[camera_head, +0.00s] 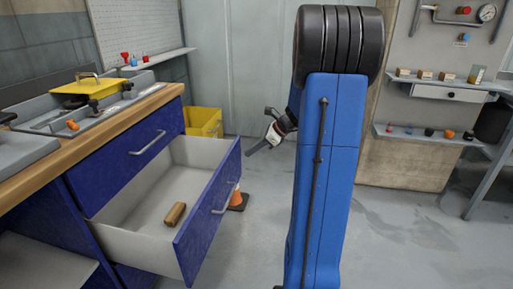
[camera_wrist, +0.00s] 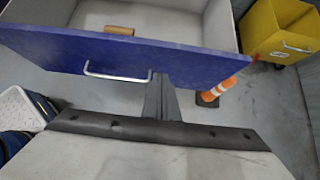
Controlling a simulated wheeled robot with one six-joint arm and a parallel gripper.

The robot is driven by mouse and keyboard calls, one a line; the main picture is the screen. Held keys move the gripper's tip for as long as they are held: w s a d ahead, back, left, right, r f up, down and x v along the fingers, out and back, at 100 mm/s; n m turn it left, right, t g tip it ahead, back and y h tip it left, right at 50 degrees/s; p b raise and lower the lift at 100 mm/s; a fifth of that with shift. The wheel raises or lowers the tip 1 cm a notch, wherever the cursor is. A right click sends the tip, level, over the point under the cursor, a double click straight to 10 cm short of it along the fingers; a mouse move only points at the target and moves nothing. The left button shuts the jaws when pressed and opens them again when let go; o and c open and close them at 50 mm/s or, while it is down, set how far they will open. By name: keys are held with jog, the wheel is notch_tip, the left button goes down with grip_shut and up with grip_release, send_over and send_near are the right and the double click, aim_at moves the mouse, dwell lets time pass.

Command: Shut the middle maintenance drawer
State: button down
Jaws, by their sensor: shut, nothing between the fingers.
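The middle drawer (camera_head: 205,222) is blue-fronted with a pale interior and stands pulled far out of the blue workbench. A brown cylinder (camera_head: 174,214) lies inside it. The drawer's metal bar handle (camera_head: 227,197) also shows in the wrist view (camera_wrist: 117,75). My gripper (camera_head: 250,151) is shut and empty, pointing at the drawer from the front side. In the wrist view, my closed fingers (camera_wrist: 159,80) reach the lower edge of the blue front, just right of the handle. I cannot tell whether they touch it.
A shut blue drawer (camera_head: 125,155) sits above under the wooden worktop (camera_head: 95,125). A yellow bin (camera_head: 204,121) stands behind the open drawer. An orange-and-white cone (camera_wrist: 222,88) stands on the floor near the drawer's right end. Grey floor is clear in front.

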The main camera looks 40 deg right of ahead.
aim_at(227, 161)
jog(key=shift+w+a+f, duration=0.55)
jog(key=shift+w+a, duration=0.25)
jog(key=shift+w, duration=0.2)
jog(key=shift+w+a+f, duration=0.6)
jog(key=shift+w+a, duration=0.15)
jog(key=shift+w, duration=0.25)
jog(key=shift+w+a+f, duration=0.55)
jog(key=shift+w+a, duration=0.25)
jog(key=shift+w, duration=0.2)
jog(key=w+a, duration=1.6)
jog(key=w, duration=0.4)
jog(key=shift+w, duration=0.3)
